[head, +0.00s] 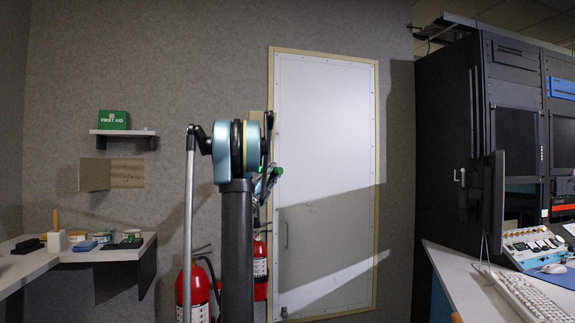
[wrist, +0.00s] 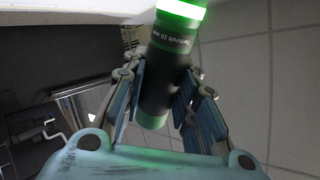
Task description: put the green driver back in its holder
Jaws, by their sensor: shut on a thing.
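The green driver (wrist: 168,62) is a thick black cylinder with bright green bands and pale lettering. In the wrist view it stands slightly tilted between the fingers of my gripper (wrist: 158,95), which is shut on it; its upper end runs out of the picture. In the head view my gripper (head: 268,182) is mostly hidden behind my own arm, with small bits of green driver (head: 277,171) showing at its right side. I cannot tell for sure which thing is the driver's holder.
A desk (head: 22,262) at the left bears a pale block (head: 57,242) with a wooden handle and several small items. A shelf (head: 130,133) holds a first aid box (head: 114,120). A console desk (head: 455,275) is right.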

